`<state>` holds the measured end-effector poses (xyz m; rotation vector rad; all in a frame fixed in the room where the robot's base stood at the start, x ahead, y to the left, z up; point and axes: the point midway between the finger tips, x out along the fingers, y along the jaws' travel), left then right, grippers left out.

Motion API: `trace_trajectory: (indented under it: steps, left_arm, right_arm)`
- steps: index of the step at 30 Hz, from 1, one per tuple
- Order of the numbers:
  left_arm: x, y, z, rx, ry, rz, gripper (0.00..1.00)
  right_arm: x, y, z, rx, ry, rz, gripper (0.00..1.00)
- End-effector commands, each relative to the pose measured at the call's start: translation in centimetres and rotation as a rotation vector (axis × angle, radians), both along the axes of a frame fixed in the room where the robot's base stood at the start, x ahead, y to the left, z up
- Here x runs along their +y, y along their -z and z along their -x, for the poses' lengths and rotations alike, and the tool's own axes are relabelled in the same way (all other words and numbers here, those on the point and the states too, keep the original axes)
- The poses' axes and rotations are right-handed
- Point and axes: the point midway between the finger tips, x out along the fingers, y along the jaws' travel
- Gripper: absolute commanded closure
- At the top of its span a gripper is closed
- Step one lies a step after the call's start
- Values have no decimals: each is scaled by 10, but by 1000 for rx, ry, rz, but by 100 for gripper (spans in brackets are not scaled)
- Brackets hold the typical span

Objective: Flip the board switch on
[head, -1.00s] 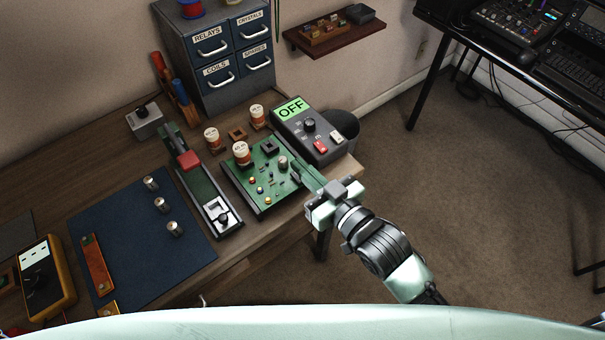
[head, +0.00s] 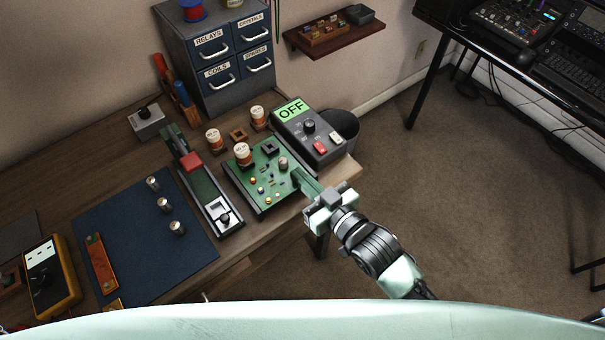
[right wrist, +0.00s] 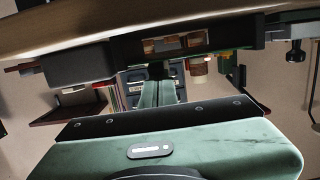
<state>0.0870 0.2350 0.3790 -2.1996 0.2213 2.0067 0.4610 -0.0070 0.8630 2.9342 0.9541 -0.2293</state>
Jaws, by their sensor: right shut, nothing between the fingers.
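The green circuit board (head: 243,178) lies on the workbench, with spools, knobs and small parts on it. The box carries a black knob (head: 309,125), a red switch (head: 320,146) and a white switch (head: 336,139). My right gripper (head: 297,175) is shut and empty, its fingertips at the right edge of the board. I cannot tell whether they touch it. The right wrist view also shows the closed fingers (right wrist: 159,92). My left gripper is out of view.
A long green slide fixture (head: 209,184) with a red block stands left of the board. A blue mat (head: 140,240) holds several metal knobs. A drawer cabinet (head: 216,50) stands behind. Open floor (head: 460,210) lies to the right of the bench.

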Motion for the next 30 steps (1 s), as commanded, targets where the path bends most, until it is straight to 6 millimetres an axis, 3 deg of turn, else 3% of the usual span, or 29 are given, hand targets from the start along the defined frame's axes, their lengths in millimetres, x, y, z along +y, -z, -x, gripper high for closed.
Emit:
trace_trajectory:
  steps: [5, 13, 15, 21, 30]
  left_arm:
    - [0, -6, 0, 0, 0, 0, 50]
    - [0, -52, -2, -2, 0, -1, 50]
    - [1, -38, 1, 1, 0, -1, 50]
    - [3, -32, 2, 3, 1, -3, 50]
    - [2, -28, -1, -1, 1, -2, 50]
  right_arm:
    - [-1, -6, -1, -1, 1, 1, 100]
    - [-2, -52, -14, -2, 4, 2, 100]
    - [-13, -44, 2, 2, 3, 2, 100]
    - [-38, -61, 36, 3, 3, 3, 100]
    - [-55, -76, 61, 1, 3, 0, 100]
